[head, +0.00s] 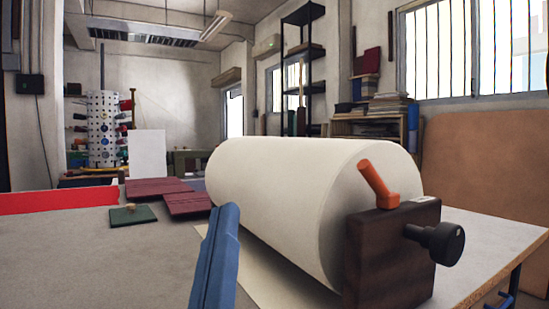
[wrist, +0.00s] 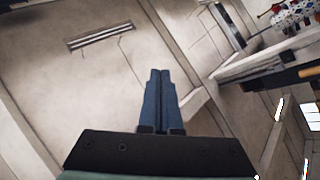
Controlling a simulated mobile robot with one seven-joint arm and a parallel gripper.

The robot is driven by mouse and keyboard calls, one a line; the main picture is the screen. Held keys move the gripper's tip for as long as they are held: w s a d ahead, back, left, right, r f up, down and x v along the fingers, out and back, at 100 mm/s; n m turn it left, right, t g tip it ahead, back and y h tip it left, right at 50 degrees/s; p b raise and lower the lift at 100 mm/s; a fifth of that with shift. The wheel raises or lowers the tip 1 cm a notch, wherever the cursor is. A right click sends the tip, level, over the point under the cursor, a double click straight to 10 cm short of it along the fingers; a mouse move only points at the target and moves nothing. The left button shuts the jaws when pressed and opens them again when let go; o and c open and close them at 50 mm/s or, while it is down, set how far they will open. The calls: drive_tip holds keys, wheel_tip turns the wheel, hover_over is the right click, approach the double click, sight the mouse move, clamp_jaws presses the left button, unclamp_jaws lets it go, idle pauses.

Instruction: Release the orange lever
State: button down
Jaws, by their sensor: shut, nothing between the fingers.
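The orange lever (head: 378,186) sits on top of a dark wooden block (head: 385,255) at the near end of a big white roll (head: 285,185). Its handle tilts up and to the left. A black knob (head: 440,241) sticks out of the block's right side. My gripper (head: 227,208) shows as blue fingers at the bottom centre of the head view, pointing up, left of the lever and apart from it. In the wrist view the two blue fingers (wrist: 160,75) are shut together with nothing between them. The lever is not in the wrist view.
A grey table (head: 90,265) spreads to the left, with dark red boards (head: 155,187) and a green plate with a small knob (head: 133,216) on it. A pale sheet (head: 262,278) lies below the roll. A brown panel (head: 490,170) stands at the right.

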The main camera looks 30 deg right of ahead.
sight(376, 183)
drive_tip(key=s+d+f+n+g+h+p, duration=0.4)
drive_tip(key=d+f+n, duration=0.4)
drive_tip(key=n, duration=0.7)
drive_tip(key=h+p, duration=0.1)
drive_tip(key=p, duration=0.1)
drive_tip(key=shift+d+g+h+p, duration=0.35)
drive_tip(key=shift+d+g+h, duration=0.05)
drive_tip(key=shift+r, duration=0.15)
drive_tip(key=p+x, duration=0.5)
drive_tip(key=x, duration=0.5)
drive_tip(key=shift+w+d+r, duration=0.15)
drive_tip(key=shift+r, duration=0.15)
drive_tip(key=shift+s+d+r+p, duration=0.25)
drive_tip(key=shift+d+r+p, duration=0.25)
drive_tip(key=shift+d, duration=0.1)
drive_tip(key=shift+s+d+r+p, duration=0.25)
drive_tip(key=shift+d+r+p, duration=0.25)
drive_tip(key=shift+d, duration=0.15)
drive_tip(key=shift+r, duration=0.15)
